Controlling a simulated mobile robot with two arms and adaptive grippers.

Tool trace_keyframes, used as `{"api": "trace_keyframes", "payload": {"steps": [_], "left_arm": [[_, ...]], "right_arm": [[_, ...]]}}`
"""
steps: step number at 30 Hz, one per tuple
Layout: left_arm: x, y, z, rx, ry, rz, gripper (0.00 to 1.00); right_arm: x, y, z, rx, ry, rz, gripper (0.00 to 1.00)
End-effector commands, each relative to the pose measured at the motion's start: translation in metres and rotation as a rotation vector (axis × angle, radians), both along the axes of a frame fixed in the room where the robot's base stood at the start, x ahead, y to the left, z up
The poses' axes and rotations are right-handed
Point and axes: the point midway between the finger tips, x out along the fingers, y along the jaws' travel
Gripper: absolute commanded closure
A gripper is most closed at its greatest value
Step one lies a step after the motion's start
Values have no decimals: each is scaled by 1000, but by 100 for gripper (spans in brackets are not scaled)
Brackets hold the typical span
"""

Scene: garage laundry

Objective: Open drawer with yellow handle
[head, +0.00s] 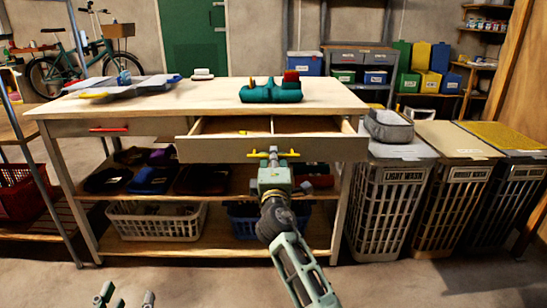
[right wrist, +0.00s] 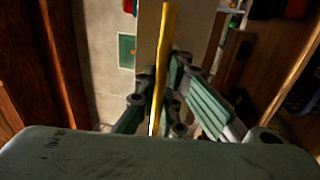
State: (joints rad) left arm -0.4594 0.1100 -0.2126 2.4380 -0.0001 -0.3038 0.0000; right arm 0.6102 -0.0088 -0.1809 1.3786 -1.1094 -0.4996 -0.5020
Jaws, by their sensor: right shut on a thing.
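The drawer with the yellow handle (head: 200,150) is pulled out of the table front, and its divided inside shows from above. Its yellow handle (head: 257,155) runs across the drawer front; in the right wrist view the handle (right wrist: 166,60) is a long yellow bar between the fingers. My right gripper (head: 273,158) is shut on the handle. My left gripper (head: 120,298) is low at the bottom edge of the head view, away from the table; its fingertips are too small to judge.
A closed drawer with a red handle (head: 108,129) is at the left of the wooden table (head: 180,97). A teal bundle (head: 270,92) lies on top. The floor in front is clear.

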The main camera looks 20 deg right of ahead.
Motion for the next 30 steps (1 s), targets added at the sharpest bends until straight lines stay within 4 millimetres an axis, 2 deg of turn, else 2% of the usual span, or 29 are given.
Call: {"api": "trace_keyframes", "payload": {"steps": [5,6,12,23,26,30], "left_arm": [[0,0,-1,0,2,0,60],[0,0,-1,0,3,0,60],[0,0,-2,0,6,0,60],[-1,0,-3,0,10,1,60],[-1,0,-2,0,8,1,60],[-1,0,-2,1,7,1,60]], "right_arm": [[0,0,-1,0,1,0,100],[0,0,-1,0,1,0,88],[0,0,0,0,1,0,72],[-3,1,-1,0,0,0,72],[-11,3,-4,0,1,0,72],[-33,9,-8,2,1,1,72]]}}
